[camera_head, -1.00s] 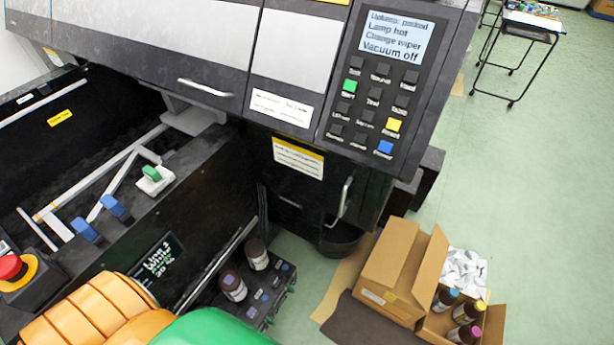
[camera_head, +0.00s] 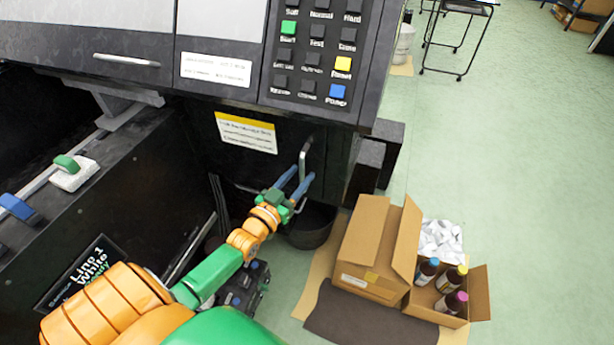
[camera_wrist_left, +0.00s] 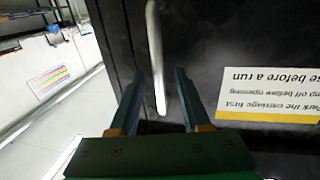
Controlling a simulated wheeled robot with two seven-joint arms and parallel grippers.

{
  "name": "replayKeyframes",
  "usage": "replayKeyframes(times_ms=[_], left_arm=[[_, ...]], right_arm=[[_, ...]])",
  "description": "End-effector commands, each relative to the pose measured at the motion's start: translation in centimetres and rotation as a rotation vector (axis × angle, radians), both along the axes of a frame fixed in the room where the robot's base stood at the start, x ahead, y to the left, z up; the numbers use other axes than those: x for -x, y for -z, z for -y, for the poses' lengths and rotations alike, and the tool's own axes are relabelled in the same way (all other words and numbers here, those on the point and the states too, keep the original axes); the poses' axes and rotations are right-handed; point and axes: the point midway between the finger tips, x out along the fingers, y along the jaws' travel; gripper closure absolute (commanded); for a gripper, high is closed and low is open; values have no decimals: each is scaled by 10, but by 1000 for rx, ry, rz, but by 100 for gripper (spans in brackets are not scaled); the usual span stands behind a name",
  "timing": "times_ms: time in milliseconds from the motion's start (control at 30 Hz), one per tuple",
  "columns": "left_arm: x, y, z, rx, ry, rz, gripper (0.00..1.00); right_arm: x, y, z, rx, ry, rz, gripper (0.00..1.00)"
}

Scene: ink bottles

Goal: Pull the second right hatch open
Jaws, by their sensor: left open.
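The hatch (camera_head: 285,155) is a dark panel below the printer's keypad, bearing a yellow-banded warning label (camera_head: 246,132). It looks shut. Its upright metal bar handle (camera_head: 305,160) also shows in the left wrist view (camera_wrist_left: 152,40). My left gripper (camera_head: 296,180) is open at the handle, with its blue fingers pointing up towards it. In the left wrist view, the handle's lower end lies between the two fingers (camera_wrist_left: 158,78), with a gap to each side. The fingers are not closed on it. My right gripper is not in view.
A dark bucket (camera_head: 312,228) stands on the floor below the handle. To the right are a cardboard box (camera_head: 370,245) and an open carton (camera_head: 470,308) with several bottles. A black bottle tray (camera_head: 240,290) sits below my left arm. Green floor is free farther right.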

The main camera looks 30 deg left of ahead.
Motion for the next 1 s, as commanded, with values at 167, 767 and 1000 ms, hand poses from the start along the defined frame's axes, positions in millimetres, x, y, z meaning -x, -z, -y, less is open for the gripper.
replayKeyframes(times_ms=[167,767,1000], left_arm=[[-16,1,0,0,0,-1,53],[-17,1,0,0,0,-4,100],[-17,1,0,0,0,-4,100]], right_arm=[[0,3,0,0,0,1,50],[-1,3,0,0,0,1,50],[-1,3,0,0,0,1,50]])
